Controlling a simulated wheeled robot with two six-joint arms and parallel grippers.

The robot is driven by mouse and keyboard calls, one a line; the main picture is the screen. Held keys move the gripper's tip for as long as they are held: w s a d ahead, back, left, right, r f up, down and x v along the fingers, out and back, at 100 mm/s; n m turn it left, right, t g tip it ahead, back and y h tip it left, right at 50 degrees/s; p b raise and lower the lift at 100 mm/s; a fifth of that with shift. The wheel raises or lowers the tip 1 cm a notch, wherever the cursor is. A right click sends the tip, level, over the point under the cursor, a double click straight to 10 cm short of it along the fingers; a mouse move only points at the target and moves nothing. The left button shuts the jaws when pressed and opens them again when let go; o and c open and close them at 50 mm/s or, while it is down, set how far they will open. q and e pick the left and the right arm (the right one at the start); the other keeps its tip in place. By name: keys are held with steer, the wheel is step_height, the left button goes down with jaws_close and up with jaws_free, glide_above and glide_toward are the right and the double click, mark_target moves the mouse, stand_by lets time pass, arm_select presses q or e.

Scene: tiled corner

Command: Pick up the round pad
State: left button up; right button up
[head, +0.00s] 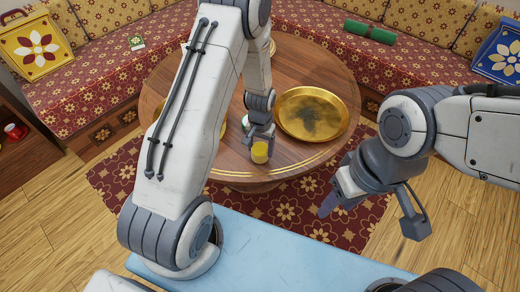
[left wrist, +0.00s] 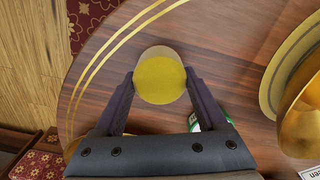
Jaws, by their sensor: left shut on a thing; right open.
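A yellow round thing, which I take to be the round pad (head: 260,153), is at the near edge of the round wooden table (head: 215,165). In the left wrist view, the round pad (left wrist: 160,82) shows as a yellow disc with a paler part beyond it. My left gripper (head: 261,140) is shut on it, a finger on each side. The fingers also show in the left wrist view (left wrist: 160,90). I cannot tell whether the pad touches the table. My right gripper (head: 370,208) is open and empty, out past the table's near right edge.
A large gold tray (head: 335,118) with a dark patch lies on the table, right of my left gripper. A small green and white item (left wrist: 222,117) stands close to my left gripper, partly hidden. A patterned corner sofa (head: 300,22) bounds the table's far side, with a green roll (head: 370,32) on it.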

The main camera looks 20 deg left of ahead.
mark_target(262, 147)
arm_select(q)
steer(key=r, duration=0.4)
steer(key=shift+w+d, duration=0.1)
steer(key=shift+d, duration=0.1)
steer(key=s+d+r, duration=0.1)
steer(key=d+r, duration=0.5)
steer(key=d, duration=0.5)
steer(key=shift+s+r, duration=0.2)
steer(key=shift+r, duration=0.05)
steer(key=shift+d, duration=0.1)
